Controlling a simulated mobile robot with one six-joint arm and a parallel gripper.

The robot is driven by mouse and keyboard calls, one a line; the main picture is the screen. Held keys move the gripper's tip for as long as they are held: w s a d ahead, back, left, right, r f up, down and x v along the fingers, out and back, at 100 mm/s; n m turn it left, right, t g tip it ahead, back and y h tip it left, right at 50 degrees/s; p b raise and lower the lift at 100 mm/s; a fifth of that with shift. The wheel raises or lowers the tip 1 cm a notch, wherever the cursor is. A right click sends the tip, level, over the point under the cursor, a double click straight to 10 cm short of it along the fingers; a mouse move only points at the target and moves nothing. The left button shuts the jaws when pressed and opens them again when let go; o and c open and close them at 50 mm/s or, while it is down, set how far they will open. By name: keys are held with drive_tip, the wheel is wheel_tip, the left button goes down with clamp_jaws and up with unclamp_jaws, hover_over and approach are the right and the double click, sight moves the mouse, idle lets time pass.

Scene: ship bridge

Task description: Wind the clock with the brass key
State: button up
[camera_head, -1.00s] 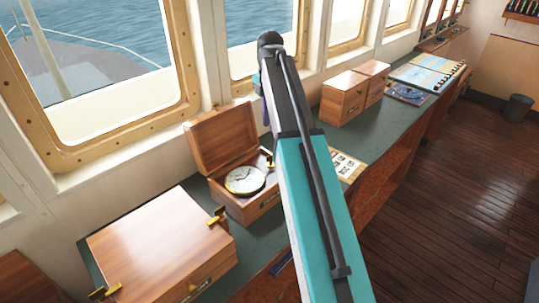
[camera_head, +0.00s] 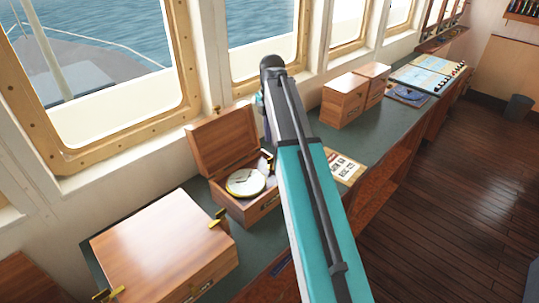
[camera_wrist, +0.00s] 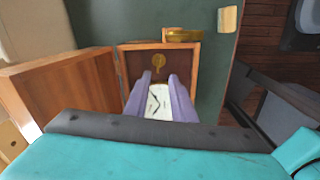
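The clock (camera_head: 246,182) has a round white dial and sits in an open wooden box (camera_head: 222,140) on the counter; its lid stands up against the window side. In the wrist view, the dial (camera_wrist: 158,100) shows partly between my gripper's purple fingers. The brass key (camera_wrist: 158,62) lies inside the box, just beyond the fingertips. My gripper (camera_wrist: 160,77) is open, with a gap between its fingers and nothing in it. It points into the box above the dial.
A larger closed wooden box (camera_head: 160,245) with brass fittings stands at the near left. A printed card (camera_head: 345,167) lies right of my arm. Two small wooden boxes (camera_head: 345,100) and a chart (camera_head: 428,74) are farther along the counter. Windows line the left side.

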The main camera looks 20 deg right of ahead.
sight(270, 159)
drive_tip(key=shift+f+p, duration=1.45)
drive_tip(key=shift+f, duration=2.9)
clamp_jaws()
drive_tip(key=shift+a, duration=0.35)
drive_tip(key=shift+d+m, duration=0.3)
drive_tip(key=shift+d, duration=0.1)
drive_tip(key=m+b, duration=0.2)
drive_tip(key=m, duration=0.3)
drive_tip(key=shift+d+f, duration=0.1)
drive_tip(key=shift+f, duration=0.05)
drive_tip(key=m+b, duration=0.1)
drive_tip(key=m, duration=0.8)
drive_tip(key=shift+s+b, duration=0.1)
drive_tip(key=shift+b, duration=0.25)
